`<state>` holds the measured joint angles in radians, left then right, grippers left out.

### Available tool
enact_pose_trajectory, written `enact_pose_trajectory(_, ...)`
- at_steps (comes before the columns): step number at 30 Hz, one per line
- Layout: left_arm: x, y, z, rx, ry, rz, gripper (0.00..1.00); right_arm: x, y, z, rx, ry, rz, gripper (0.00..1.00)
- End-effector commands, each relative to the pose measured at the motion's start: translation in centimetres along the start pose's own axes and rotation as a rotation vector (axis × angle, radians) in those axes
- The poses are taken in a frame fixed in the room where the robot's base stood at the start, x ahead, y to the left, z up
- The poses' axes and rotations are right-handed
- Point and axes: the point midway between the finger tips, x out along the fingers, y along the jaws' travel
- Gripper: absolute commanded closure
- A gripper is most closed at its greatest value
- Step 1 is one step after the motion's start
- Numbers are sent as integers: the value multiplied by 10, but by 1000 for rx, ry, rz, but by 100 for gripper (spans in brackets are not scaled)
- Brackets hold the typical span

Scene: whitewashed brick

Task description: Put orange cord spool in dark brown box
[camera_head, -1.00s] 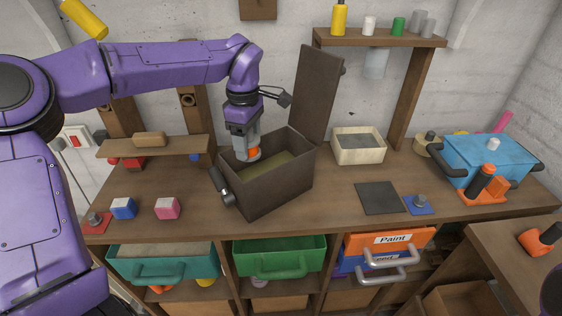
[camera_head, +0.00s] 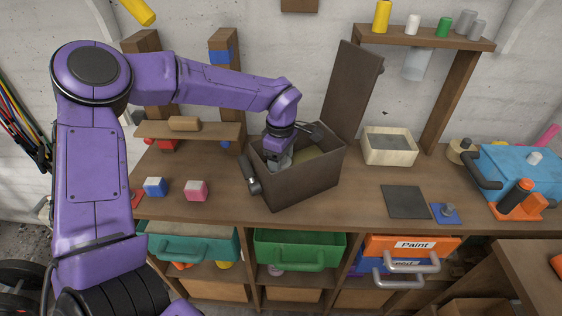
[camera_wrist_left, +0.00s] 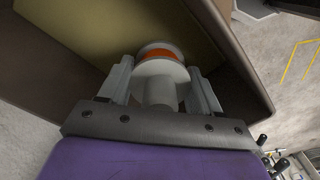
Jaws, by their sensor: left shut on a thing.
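The dark brown box (camera_head: 306,187) stands on the bench with its lid (camera_head: 352,90) open and upright at the back. My left gripper (camera_head: 280,160) reaches down inside the box opening. In the left wrist view the orange cord spool (camera_wrist_left: 160,58), with pale flanges and an orange band, sits between the fingers of the gripper (camera_wrist_left: 162,92), which is shut on it. The box's inner floor (camera_wrist_left: 110,35) shows olive beyond the spool. In the head view the spool is hidden by the gripper and the box wall. My right gripper is not in view.
A cream bin (camera_head: 390,147) and a dark flat mat (camera_head: 405,202) lie right of the box. A blue case (camera_head: 520,168) stands farther right. Blue (camera_head: 155,187) and pink (camera_head: 196,191) blocks sit to the left. A wooden shelf (camera_head: 420,36) rises behind.

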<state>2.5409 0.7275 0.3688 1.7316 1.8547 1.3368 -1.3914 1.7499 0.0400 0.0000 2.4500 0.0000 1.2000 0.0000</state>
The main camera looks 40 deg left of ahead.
Motion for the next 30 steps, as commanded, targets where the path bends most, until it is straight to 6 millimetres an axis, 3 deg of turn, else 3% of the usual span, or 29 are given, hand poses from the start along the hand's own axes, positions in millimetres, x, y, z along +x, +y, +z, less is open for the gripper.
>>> enact_pose_trajectory(1,0,0,0,0,0,0,27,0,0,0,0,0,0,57)
enact_pose_trajectory(3,0,0,0,0,0,0,11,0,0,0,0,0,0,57)
enact_pose_trajectory(14,-9,1,0,-1,0,4,11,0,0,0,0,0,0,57)
enact_pose_trajectory(24,-91,1,0,-2,0,5,11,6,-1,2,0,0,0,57)
enact_pose_trajectory(30,-120,0,0,-1,0,1,11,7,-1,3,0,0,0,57)
